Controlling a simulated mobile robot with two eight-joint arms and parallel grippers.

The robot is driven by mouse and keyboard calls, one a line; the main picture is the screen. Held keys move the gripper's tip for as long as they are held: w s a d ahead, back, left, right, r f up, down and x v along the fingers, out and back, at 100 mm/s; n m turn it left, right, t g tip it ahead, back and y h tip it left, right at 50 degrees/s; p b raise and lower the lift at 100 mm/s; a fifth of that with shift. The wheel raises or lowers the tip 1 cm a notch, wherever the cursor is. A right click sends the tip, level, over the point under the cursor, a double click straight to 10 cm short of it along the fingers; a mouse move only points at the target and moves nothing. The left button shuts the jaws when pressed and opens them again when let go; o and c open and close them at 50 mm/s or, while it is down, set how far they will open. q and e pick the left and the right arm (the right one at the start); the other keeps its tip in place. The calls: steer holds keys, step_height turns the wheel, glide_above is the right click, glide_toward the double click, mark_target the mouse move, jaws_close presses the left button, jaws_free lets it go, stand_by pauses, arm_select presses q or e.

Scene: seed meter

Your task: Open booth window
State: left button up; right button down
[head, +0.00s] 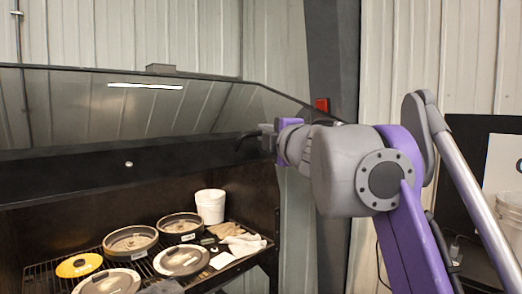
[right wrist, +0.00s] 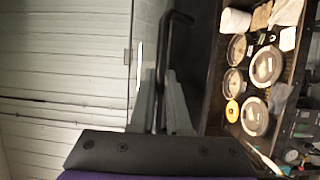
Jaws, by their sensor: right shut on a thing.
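The booth window (head: 60,112) is a tinted, see-through panel with a dark frame, sloping above the booth's opening in the head view. Its black handle (head: 242,139) sticks out near the right end, and the bent bar also shows in the right wrist view (right wrist: 163,70). My right gripper (head: 262,138) is at this handle and shut on it; its fingertips are hard to make out in the head view. The grip itself is not clear in the right wrist view. My left gripper is not in view.
Inside the booth, a slatted rack (head: 40,277) holds round seed plates (head: 130,240), a yellow-rimmed disc (head: 79,265), a white bucket (head: 210,206) and cloth gloves (head: 244,244). A dark post (head: 334,60) stands behind my right arm. A white bucket (head: 509,225) is at far right.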

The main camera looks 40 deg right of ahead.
steer(key=shift+r, duration=0.35)
steer(key=c, duration=0.9)
jaws_free()
steer(key=shift+f, duration=0.1)
